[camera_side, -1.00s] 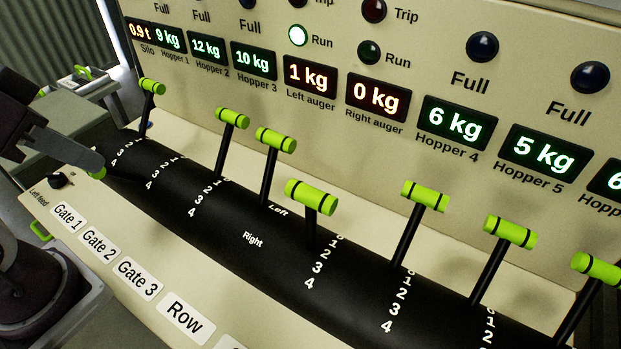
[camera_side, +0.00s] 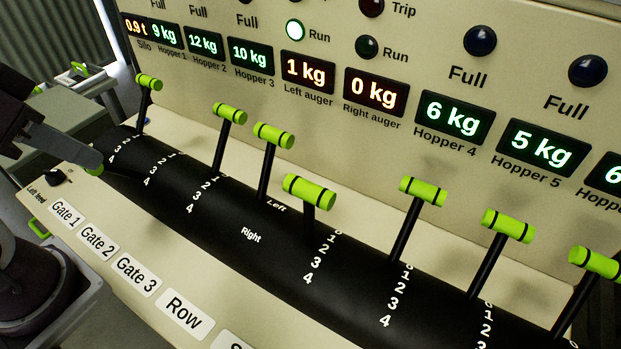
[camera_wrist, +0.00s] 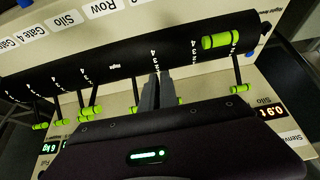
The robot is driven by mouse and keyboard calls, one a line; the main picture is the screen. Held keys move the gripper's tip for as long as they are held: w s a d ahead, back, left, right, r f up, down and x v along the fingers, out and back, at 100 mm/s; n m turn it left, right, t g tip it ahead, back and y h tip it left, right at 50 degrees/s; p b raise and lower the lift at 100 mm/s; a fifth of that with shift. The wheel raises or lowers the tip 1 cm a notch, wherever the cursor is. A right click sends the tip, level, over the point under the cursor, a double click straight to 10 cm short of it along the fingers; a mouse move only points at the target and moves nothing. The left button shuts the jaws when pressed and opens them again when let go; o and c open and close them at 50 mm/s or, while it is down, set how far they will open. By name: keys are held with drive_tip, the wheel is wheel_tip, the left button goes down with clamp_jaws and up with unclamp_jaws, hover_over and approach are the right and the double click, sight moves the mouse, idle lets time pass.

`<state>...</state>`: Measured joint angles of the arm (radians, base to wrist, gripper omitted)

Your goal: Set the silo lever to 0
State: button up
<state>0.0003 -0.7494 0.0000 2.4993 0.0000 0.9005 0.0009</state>
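The silo lever has a bright green bar knob (camera_side: 309,192) on a short black stem and stands near the middle of the console in the side view, just right of the "Left/Right" marks. It leans nearer the front than its neighbours; the number it stands at is not clear. My gripper (camera_side: 98,163) is at the far left of the side view, well away from this lever. In the wrist view my gripper's grey fingers (camera_wrist: 157,80) are close together with nothing between them. The "Silo" label (camera_wrist: 68,19) shows at upper left there; I cannot tell which knob belongs to it.
Similar green-knobbed levers stand both sides: the Row lever (camera_side: 273,135) to the left and another (camera_side: 423,192) to the right. The upright display panel (camera_side: 340,60) rises behind the levers.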

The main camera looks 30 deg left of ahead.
drive_tip(key=o, duration=0.7)
drive_tip(key=w+d+r+m, duration=0.2)
drive_tip(key=w+m, duration=0.1)
drive_tip(key=shift+w+r+g+h, duration=0.1)
drive_tip(key=shift+r+g+h, duration=0.2)
drive_tip(key=shift+r+g, duration=0.1)
drive_tip(key=shift+o, duration=0.2)
drive_tip(key=w+d+m, duration=0.1)
drive_tip(key=w+d+r+m, duration=0.1)
drive_tip(key=w+d+r+m+g, duration=0.1)
drive_tip(key=shift+w+d+m, duration=0.3)
drive_tip(key=shift+w, duration=0.1)
drive_tip(key=m+g, duration=0.3)
drive_tip(key=m, duration=0.8)
hover_over(308, 185)
drive_tip(key=f, duration=0.2)
drive_tip(key=shift+s+a+f, duration=0.1)
drive_tip(key=shift+s+f, duration=0.1)
drive_tip(key=shift+f, duration=0.1)
wheel_tip(308, 185, down, 7)
drive_tip(key=shift+w+r, duration=0.15)
drive_tip(key=shift+r, duration=0.05)
drive_tip(key=shift+f, duration=0.25)
clamp_jaws()
drive_tip(key=shift+r, duration=0.1)
